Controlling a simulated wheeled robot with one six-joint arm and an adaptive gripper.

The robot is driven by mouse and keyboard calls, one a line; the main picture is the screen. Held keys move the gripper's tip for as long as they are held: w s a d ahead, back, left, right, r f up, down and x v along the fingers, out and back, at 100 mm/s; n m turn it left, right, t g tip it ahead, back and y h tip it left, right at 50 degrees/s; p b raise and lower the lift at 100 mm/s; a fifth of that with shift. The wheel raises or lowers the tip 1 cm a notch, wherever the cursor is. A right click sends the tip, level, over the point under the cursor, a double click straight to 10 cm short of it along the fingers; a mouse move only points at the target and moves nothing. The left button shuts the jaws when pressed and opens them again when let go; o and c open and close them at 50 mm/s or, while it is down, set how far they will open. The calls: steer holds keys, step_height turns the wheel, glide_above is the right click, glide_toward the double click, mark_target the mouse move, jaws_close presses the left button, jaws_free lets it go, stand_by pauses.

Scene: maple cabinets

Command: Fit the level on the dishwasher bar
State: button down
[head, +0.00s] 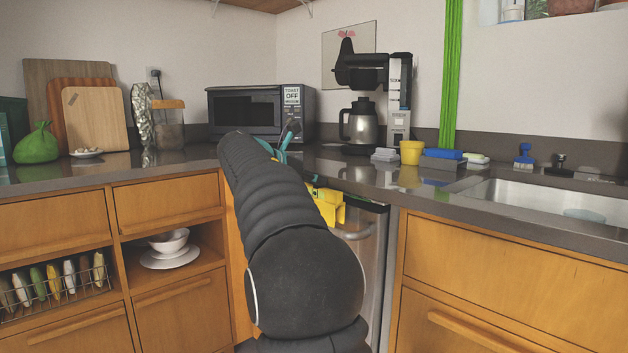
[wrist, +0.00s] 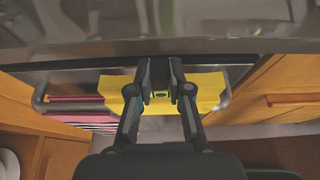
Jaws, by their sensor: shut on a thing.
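The yellow level (wrist: 207,90) is between my gripper's fingers in the wrist view, with a small greenish vial at its middle. My gripper (wrist: 160,78) is shut on it. The level also shows in the head view (head: 328,206), in front of the dishwasher (head: 371,262) and by its grey bar (head: 352,234). In the wrist view the curved ends of the bar (wrist: 40,98) show to both sides of the level. I cannot tell whether the level touches the bar. In the head view my arm hides the gripper and part of the dishwasher front.
Pink and white striped cloth (wrist: 80,108) hangs at the bar's left in the wrist view. The dark countertop (head: 345,175) edge is close above. Wooden drawers (head: 500,270) flank the dishwasher on the right. A microwave (head: 260,113) and coffee maker (head: 398,100) stand on the counter.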

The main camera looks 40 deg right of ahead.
steer(key=shift+f+b, duration=1.4)
steer(key=shift+f, duration=1.3)
stand_by(0.5)
steer(key=c, duration=1)
jaws_free()
steer(key=v, duration=1.2)
